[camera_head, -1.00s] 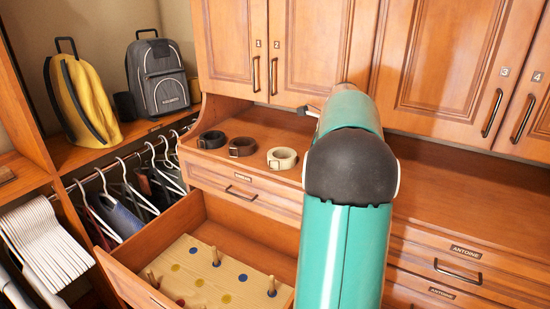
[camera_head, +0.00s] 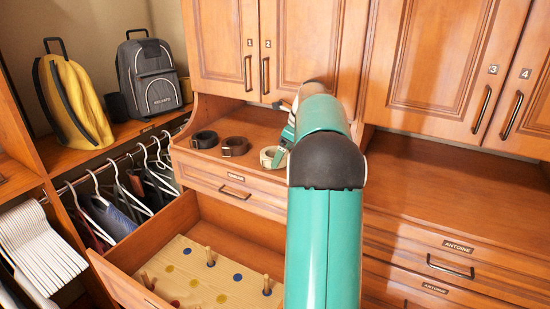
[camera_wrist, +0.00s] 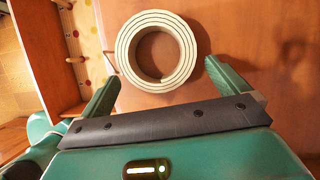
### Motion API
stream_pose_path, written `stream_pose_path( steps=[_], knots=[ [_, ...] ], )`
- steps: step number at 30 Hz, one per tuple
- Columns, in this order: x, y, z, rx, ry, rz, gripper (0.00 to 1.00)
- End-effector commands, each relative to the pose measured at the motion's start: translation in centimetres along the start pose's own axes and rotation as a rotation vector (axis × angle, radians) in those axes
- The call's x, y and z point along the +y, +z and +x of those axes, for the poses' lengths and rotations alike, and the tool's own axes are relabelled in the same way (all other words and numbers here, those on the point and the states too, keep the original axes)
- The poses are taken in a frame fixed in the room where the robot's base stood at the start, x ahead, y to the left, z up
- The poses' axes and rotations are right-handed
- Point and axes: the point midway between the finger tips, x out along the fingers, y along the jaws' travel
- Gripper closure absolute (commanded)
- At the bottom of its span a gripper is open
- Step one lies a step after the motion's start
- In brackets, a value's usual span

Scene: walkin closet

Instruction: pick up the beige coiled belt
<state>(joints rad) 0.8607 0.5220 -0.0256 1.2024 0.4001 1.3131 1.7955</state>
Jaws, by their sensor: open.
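The beige coiled belt (camera_head: 268,157) lies on the wooden counter, the rightmost of a row of three coiled belts. In the wrist view the beige belt (camera_wrist: 156,50) shows as a round coil with an open centre, just beyond my gripper. My gripper (camera_wrist: 165,78) is open, with one green finger to the left of the coil and one to the right. The coil sits mostly ahead of the fingertips, and nothing is held. In the head view my gripper (camera_head: 285,148) is partly hidden by my arm, close to the belt.
A black belt (camera_head: 204,139) and a brown belt (camera_head: 234,146) lie left of the beige one. Below, an open drawer (camera_head: 150,245) holds a board with pegs (camera_head: 195,275). Cabinet doors (camera_head: 300,50) overhang the counter. The counter to the right (camera_head: 450,190) is clear.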

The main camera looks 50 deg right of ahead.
Motion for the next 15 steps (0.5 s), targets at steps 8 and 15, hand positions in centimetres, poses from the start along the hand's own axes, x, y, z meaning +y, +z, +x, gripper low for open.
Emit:
stream_pose_path(
  steps=[8, 15],
  knots=[
    [0.0, 1.8, 2.0, 0.001, 0.0, 0.001, 0.0],
    [0.0, 1.9, 2.0, 0.0, 0.0, 0.0, 0.14]
  ],
)
